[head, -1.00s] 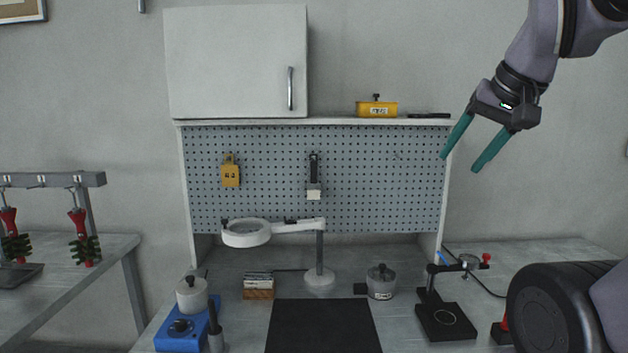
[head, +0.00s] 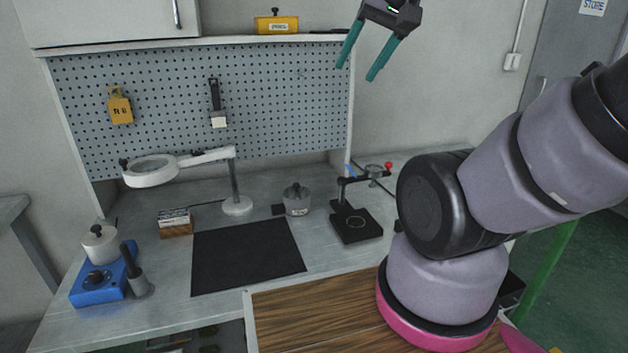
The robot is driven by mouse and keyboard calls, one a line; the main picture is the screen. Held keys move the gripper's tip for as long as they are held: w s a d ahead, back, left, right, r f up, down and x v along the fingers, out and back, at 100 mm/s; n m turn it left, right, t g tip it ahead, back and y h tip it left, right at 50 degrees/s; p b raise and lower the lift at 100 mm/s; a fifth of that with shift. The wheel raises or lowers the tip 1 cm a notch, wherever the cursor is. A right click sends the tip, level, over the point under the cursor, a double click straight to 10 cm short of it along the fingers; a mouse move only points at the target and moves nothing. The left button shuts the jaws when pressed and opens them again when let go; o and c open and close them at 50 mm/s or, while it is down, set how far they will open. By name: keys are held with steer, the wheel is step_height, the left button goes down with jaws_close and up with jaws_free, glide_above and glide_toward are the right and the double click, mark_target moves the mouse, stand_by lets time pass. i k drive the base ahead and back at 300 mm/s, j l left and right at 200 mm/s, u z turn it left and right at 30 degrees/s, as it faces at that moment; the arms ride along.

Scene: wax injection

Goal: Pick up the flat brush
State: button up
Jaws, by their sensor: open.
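The flat brush (head: 216,104) hangs upright on the pegboard (head: 290,120), with its dark handle up and its pale bristles down. It is right of a yellow tag-like block (head: 120,105). My gripper (head: 358,62) is open and empty, with teal fingers pointing down. It is at the upper right, in front of the pegboard's right edge in the picture, well to the right of the brush and apart from it. Nothing hides the brush.
A ring magnifier lamp (head: 150,171) on a stand reaches across below the brush. On the bench are a black mat (head: 247,256), a lidded grey pot (head: 296,200), a black stand (head: 356,224) and a blue heater (head: 97,287). A yellow box (head: 277,22) sits on the shelf above.

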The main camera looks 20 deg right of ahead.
mark_target(218, 116)
steer(key=j+z, duration=0.15)
steer(key=j, duration=0.75)
steer(key=k+j+z, duration=0.15)
steer(key=j, duration=0.75)
